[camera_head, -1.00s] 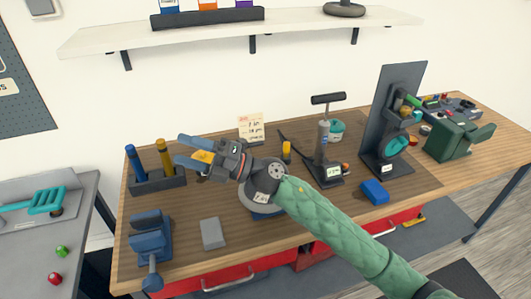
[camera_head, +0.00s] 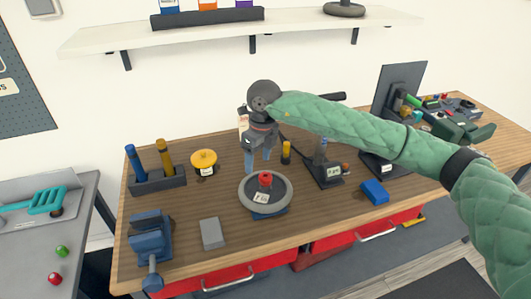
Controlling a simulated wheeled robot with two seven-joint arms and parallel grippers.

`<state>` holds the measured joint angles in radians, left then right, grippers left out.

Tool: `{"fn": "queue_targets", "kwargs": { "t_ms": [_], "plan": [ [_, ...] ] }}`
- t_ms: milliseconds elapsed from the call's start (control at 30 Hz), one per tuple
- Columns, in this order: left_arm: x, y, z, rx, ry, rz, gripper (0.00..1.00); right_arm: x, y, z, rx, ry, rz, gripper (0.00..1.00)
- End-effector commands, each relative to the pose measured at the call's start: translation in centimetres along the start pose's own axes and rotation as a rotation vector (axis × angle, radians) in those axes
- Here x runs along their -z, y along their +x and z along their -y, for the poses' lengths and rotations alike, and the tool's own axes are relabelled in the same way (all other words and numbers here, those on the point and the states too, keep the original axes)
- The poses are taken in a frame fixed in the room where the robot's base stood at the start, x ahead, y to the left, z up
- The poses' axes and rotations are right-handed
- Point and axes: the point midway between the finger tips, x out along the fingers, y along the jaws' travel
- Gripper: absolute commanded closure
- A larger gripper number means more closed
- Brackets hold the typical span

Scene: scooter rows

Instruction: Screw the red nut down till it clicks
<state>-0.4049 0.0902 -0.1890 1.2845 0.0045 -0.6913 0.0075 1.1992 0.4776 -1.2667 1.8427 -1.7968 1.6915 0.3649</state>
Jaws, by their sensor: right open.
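The red nut (camera_head: 265,178) sits at the centre of a grey ring-shaped wheel (camera_head: 284,203) on the wooden workbench. The wheel rests on a blue base and carries a small white label. My right gripper (camera_head: 258,164) points down, open and empty, just above and behind the nut in the picture. Its two blue-grey fingers are apart, and I see no contact with the nut. My left gripper is not in view.
A yellow round-topped item (camera_head: 204,158) stands left of the wheel. A blue vise (camera_head: 150,232) and a grey block (camera_head: 212,234) are at the front left. A pump (camera_head: 328,170), a blue block (camera_head: 375,191) and a dark upright panel (camera_head: 395,88) are to the right.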

Motion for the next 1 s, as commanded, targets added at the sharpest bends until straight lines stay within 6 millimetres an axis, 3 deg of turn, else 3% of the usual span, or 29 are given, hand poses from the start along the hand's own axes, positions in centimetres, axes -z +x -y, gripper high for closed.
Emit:
{"fn": "queue_targets", "kwargs": {
  "t_ms": [100,267,700,1000],
  "plan": [
    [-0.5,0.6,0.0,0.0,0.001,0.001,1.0,0.6,-0.8,1.8,0.068,0.018,-0.042,0.37],
    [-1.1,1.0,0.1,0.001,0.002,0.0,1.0,0.8,-0.7,2.5,0.09,0.025,-0.057,0.37],
    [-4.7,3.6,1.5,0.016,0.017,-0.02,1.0,1.1,4.0,2.8,0.087,0.025,-0.057,0.37],
    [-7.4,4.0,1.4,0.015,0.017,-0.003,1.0,1.2,6.4,3.0,0.087,0.024,-0.056,0.37]
  ]
}}
